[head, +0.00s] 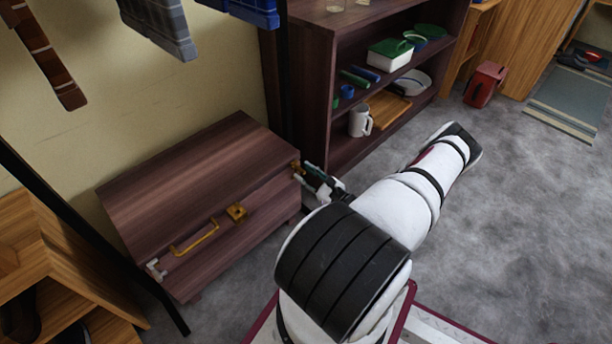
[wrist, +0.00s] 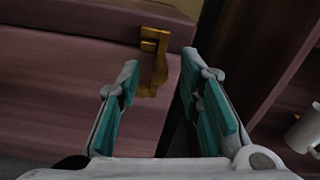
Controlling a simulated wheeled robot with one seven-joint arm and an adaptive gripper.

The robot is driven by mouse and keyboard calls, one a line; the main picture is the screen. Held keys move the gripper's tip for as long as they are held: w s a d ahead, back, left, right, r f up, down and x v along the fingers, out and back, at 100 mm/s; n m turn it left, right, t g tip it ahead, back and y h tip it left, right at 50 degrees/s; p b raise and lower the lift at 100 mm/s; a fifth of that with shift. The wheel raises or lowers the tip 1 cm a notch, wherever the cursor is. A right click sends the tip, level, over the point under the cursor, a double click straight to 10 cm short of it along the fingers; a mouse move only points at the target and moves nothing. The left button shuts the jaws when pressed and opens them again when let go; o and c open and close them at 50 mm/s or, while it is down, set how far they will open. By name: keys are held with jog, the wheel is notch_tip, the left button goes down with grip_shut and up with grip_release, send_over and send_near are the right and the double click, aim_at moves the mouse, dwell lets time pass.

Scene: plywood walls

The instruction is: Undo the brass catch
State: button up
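A dark wooden chest (head: 190,170) stands against the wall with its lid down. The brass catch (head: 296,167) is at the right end of its front, near the lid seam. In the wrist view the brass catch (wrist: 152,45) has a plate at the top and a lever that hangs down and bends at its lower end. My gripper (head: 309,170) is beside the catch, partly hidden by my arm. In the wrist view my gripper (wrist: 158,64) is open, its teal-padded fingers either side of the catch's lower part. Contact cannot be told.
A brass handle (head: 195,240), a square brass fitting (head: 236,211) and a pale catch (head: 155,268) are also on the chest front. A dark shelf (head: 325,85) with a white mug (head: 360,121) stands close on the right. Grey floor (head: 530,220) is clear further right.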

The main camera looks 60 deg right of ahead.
jog(key=shift+c, duration=0.3)
grip_shut()
jog(key=shift+d, duration=0.1)
jog(key=shift+s+d+f+m+b, duration=0.15)
jog(key=shift+d+f+m+b, duration=0.55)
jog(key=shift+m, duration=1.65)
jog(key=shift+s+d+f+m+b, duration=0.1)
jog(key=shift+d+f+m+b, duration=0.15)
jog(key=shift+f+m+b, duration=1.4)
jog(key=shift+s+d+r+m+b, duration=0.15)
jog(key=shift+d+m+b, duration=0.3)
jog(key=shift+m, duration=2.55)
jog(key=shift+f, duration=0.1)
